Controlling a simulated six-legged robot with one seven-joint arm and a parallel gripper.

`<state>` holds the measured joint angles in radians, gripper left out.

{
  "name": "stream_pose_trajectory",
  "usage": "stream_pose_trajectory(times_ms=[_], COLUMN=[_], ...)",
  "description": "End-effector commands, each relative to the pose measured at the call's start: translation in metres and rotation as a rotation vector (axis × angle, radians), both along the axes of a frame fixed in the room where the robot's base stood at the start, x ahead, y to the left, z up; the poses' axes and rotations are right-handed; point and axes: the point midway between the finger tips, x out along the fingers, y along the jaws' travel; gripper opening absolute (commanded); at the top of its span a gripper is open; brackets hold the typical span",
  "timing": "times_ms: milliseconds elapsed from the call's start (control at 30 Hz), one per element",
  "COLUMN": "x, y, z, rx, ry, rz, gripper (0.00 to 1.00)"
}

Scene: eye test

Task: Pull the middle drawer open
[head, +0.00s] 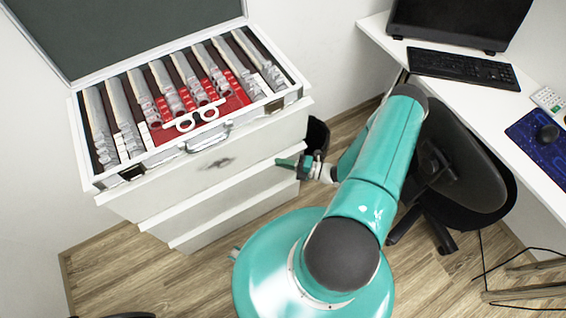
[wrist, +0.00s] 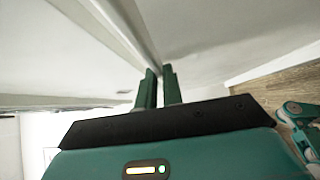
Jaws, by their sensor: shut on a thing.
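A white cabinet with stacked drawers stands at the left in the head view. The middle drawer (head: 205,198) shows as a white front with a projecting upper edge, between the top drawer (head: 215,162) and the bottom drawer (head: 240,214). My gripper (head: 287,162) is at the right end of the middle drawer's edge. In the wrist view, the dark green fingers of my gripper (wrist: 160,75) are close together on a white edge (wrist: 140,35). The fingers hide the exact contact. I cannot tell whether the drawer stands out from the cabinet.
An open lens case (head: 142,172) with rows of lenses lies on the cabinet. A black bin (head: 318,132) stands behind my gripper. At the right are a black chair (head: 465,175) and a white desk (head: 490,107) with a keyboard (head: 463,67). Wooden floor (head: 110,275) is clear in front.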

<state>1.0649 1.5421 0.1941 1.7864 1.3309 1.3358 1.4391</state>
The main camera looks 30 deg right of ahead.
Motion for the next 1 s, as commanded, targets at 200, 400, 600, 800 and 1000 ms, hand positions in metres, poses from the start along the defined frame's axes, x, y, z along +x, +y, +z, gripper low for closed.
stream_pose_trajectory(times_ms=[200,400,600,800,1000], x=[-0.004,-0.026,-0.068,-0.116,-0.157], y=[-0.001,-0.001,0.000,-0.001,-0.001], z=[0.000,0.000,0.000,0.000,0.000], rx=[-0.001,0.001,0.004,0.003,0.001], ry=[-0.001,0.002,0.004,0.003,0.001], rz=[0.000,-0.001,-0.003,-0.002,-0.002], gripper=[0.00,0.00,0.00,0.00,0.00])
